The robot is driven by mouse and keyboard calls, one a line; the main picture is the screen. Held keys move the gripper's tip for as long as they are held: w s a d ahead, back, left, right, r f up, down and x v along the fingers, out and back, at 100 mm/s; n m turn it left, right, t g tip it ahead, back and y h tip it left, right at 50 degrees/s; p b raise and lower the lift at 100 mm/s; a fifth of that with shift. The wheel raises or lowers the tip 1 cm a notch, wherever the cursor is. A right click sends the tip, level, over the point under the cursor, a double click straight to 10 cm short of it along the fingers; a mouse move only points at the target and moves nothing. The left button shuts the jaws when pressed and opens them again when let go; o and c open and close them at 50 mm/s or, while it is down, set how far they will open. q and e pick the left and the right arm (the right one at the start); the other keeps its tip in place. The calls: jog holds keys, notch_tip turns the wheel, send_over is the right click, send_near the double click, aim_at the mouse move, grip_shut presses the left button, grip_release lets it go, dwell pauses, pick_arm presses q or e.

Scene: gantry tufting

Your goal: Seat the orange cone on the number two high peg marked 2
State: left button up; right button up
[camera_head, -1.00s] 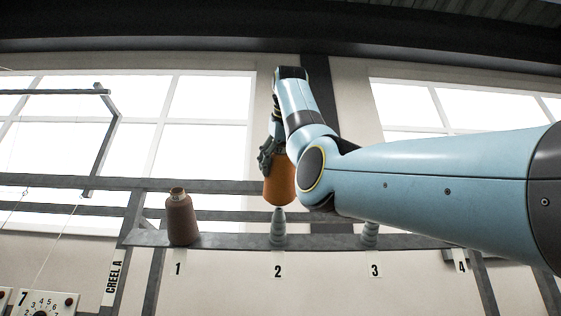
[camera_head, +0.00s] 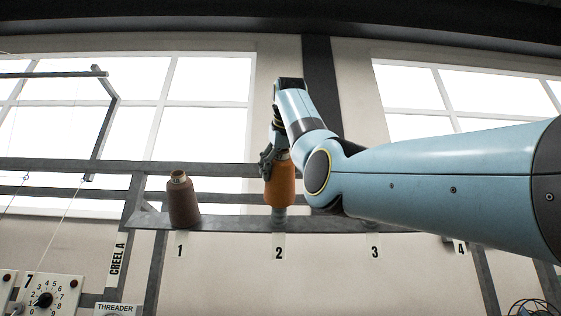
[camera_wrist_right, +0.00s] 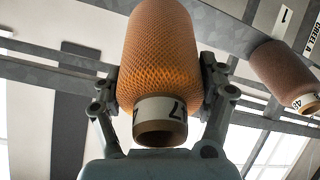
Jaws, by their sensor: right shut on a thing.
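The orange cone (camera_head: 280,187) is upright over the peg marked 2 (camera_head: 279,217). Its lower end overlaps the top of that peg, and only the peg's lower part shows. I cannot tell whether the cone is fully down. My right gripper (camera_head: 271,160) is shut on the orange cone near its upper end. In the right wrist view the fingers of my right gripper (camera_wrist_right: 166,88) press both sides of the orange cone (camera_wrist_right: 165,50), and its open tube end with a white label faces the camera. The label 2 (camera_head: 279,253) is below the peg. My left gripper is not in view.
A brown cone (camera_head: 183,204) stands at position 1, left of the orange one. The grey creel rail (camera_head: 230,223) runs across, with labels 3 (camera_head: 374,253) and 4 (camera_head: 460,248). My arm hides peg 3. A dial panel (camera_head: 45,297) and THREADER sign (camera_head: 115,309) are lower left.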

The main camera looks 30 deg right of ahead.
jog(key=shift+x, duration=0.95)
jog(key=shift+s+f+x, duration=0.1)
jog(key=shift+f+x, duration=0.05)
jog(key=shift+x, duration=0.75)
jog(key=shift+s+f+x, duration=0.1)
jog(key=shift+f+x, duration=0.05)
jog(key=shift+x, duration=0.75)
jog(key=shift+s+f+x, duration=0.1)
jog(key=shift+f+x, duration=0.05)
jog(key=shift+x, duration=0.75)
jog(key=o, duration=1.7)
